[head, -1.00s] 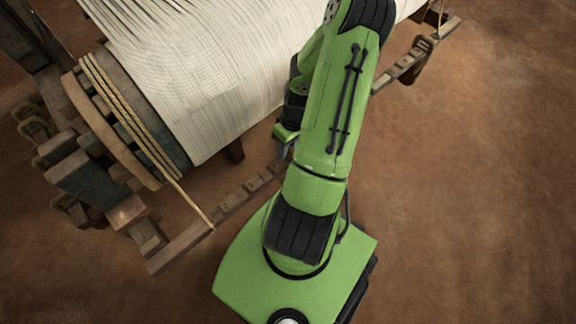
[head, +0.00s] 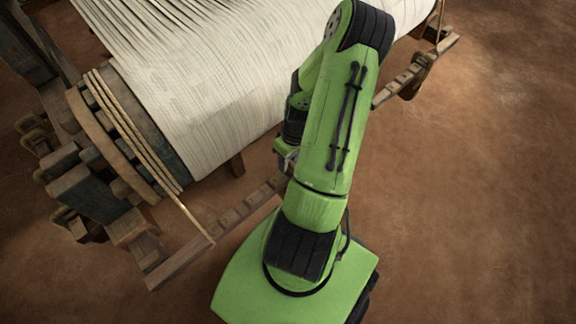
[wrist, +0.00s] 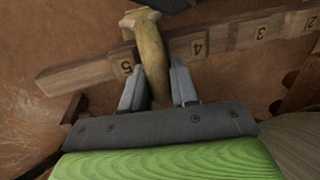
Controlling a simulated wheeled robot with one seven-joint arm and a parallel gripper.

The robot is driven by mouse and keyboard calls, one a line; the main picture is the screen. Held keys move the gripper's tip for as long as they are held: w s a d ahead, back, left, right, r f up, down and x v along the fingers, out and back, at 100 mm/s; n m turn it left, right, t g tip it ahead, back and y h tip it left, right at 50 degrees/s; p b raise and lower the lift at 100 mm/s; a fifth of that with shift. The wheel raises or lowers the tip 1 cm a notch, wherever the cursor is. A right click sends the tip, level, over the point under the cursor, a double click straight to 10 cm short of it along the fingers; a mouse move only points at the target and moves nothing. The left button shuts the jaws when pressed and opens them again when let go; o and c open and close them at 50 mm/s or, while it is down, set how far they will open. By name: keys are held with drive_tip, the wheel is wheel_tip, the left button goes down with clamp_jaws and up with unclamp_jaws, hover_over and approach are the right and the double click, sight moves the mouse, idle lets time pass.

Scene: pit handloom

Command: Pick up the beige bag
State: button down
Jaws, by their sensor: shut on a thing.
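The beige bag (wrist: 151,55) is a narrow, tan-yellow shape with a wider knobbed top in the wrist view. My gripper (wrist: 157,82) has one grey finger on each side of its lower part and is shut on it. The bag lies across the numbered wooden rail in this view; I cannot tell whether it touches the rail. In the head view, my gripper (head: 286,154) shows only partly beside my arm, below the edge of the cloth. The bag is hidden there.
The numbered wooden rail (wrist: 235,37) runs close by my gripper. The loom's white warp (head: 200,85) and wooden roller end (head: 100,130) stand at the left. A rope (head: 192,218) runs down to the rail. Brown floor (head: 480,200) at the right is clear.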

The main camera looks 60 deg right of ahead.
drive_tip(key=shift+r+p, duration=0.7)
drive_tip(key=shift+r, duration=1)
drive_tip(key=shift+s+d+f, duration=0.1)
drive_tip(key=shift+s+d, duration=0.3)
drive_tip(key=shift+s, duration=0.1)
drive_tip(key=s+d+p, duration=0.2)
drive_tip(key=s+d, duration=0.8)
drive_tip(key=s, duration=0.3)
drive_tip(key=shift+d, duration=0.3)
drive_tip(key=shift+w, duration=0.1)
